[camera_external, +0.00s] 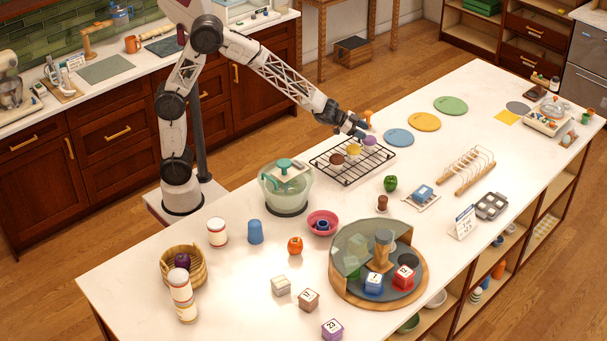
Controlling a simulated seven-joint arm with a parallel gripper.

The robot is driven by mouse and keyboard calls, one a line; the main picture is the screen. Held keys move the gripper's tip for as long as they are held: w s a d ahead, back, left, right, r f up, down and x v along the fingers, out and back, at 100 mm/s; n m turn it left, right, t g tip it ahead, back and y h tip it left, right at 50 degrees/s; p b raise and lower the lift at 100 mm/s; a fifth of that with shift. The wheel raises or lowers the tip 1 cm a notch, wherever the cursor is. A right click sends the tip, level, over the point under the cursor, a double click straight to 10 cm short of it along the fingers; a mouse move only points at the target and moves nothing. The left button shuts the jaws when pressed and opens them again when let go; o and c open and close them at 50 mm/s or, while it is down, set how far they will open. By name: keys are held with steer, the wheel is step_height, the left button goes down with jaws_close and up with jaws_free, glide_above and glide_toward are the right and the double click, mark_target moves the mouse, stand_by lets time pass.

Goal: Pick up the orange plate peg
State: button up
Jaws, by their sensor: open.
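A small orange peg-like thing (368,115) shows at the tip of my gripper, just beyond the far edge of the black wire rack; I take it for the orange plate peg. My gripper (359,127) is open, low over the back of the counter, and points right toward the peg. The jaws are small and dark here, and I cannot tell whether they touch the peg or surround it. The lower part of the peg is hidden by the gripper.
The black wire rack (347,177) with brown, yellow and purple cupcakes lies just in front of my gripper. A blue disc (398,137) lies to its right, with yellow (424,121) and green (451,105) discs beyond. A wooden plate rack (467,171) stands farther right.

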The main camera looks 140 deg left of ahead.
steer(key=s+a+f, duration=0.1)
steer(key=s+a, duration=0.2)
steer(key=s+a+f+n, duration=0.1)
steer(key=s+a, duration=0.3)
steer(key=s+a+f+n+y, duration=0.1)
steer(key=s+a+f, duration=0.1)
steer(key=s+a, duration=0.1)
steer(key=shift+s+a+f, duration=0.1)
steer(key=shift+s+a, duration=0.15)
steer(key=shift+s, duration=0.05)
steer(key=n+y, duration=0.1)
steer(key=n, duration=0.1)
glide_toward(368, 119)
steer(key=shift+w+a+f+g, duration=0.15)
steer(key=shift+w+a+f, duration=0.05)
steer(key=shift+a, duration=0.4)
steer(key=shift+w+a+f+g, duration=0.15)
steer(key=shift+a+f, duration=0.05)
steer(key=shift+a, duration=0.4)
steer(key=shift+x, duration=1.4)
steer(key=shift+w+d+f, duration=0.1)
steer(key=shift+f, duration=0.05)
steer(key=shift+w, duration=0.1)
steer(key=shift+x, duration=2.45)
steer(key=shift+c, duration=0.5)
